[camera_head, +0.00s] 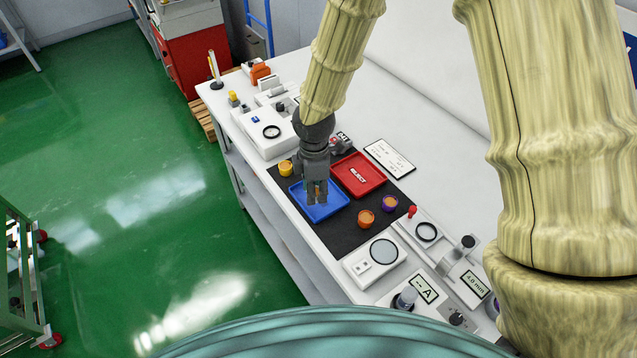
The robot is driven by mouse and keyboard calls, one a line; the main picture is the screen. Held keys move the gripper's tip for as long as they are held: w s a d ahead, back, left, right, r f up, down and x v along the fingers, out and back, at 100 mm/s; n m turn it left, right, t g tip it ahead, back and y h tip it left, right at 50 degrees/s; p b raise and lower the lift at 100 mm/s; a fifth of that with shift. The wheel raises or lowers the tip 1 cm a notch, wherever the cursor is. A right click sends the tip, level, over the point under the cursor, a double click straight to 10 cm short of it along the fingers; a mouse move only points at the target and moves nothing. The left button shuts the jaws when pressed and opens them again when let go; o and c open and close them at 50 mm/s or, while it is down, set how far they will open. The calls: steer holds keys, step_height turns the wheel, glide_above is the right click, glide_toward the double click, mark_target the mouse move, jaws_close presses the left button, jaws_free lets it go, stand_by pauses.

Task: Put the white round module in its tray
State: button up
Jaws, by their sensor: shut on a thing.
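My gripper (317,194) points down over the blue tray (333,210), in the middle of the head view. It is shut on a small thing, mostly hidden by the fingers. Only a brownish-orange patch shows between them, so I cannot tell if this is the white round module. I see no white round module clearly elsewhere. I cannot tell whether the held thing touches the tray floor. A red tray (358,174) marked REJECT lies just right of the blue one.
A yellow round module (285,168) stands left of the blue tray on the black mat (339,240). An orange module (366,218) and a purple one (390,203) stand to its right. White instruments (376,260) line the bench in front, others (268,133) behind.

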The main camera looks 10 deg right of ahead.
steer(key=w+d, duration=0.1)
steer(key=w, duration=0.2)
steer(key=shift+d+f+p, duration=0.2)
steer(key=shift+d+p, duration=0.15)
steer(key=shift+p, duration=0.05)
steer(key=shift+f+p, duration=0.85)
steer(key=shift+f, duration=0.85)
steer(key=shift+f, duration=0.15)
steer(key=o, duration=1.1)
steer(key=shift+s+r+b, duration=0.1)
steer(key=shift+r+b, duration=1.35)
steer(key=shift+r, duration=4.7)
steer(key=shift+a, duration=0.1)
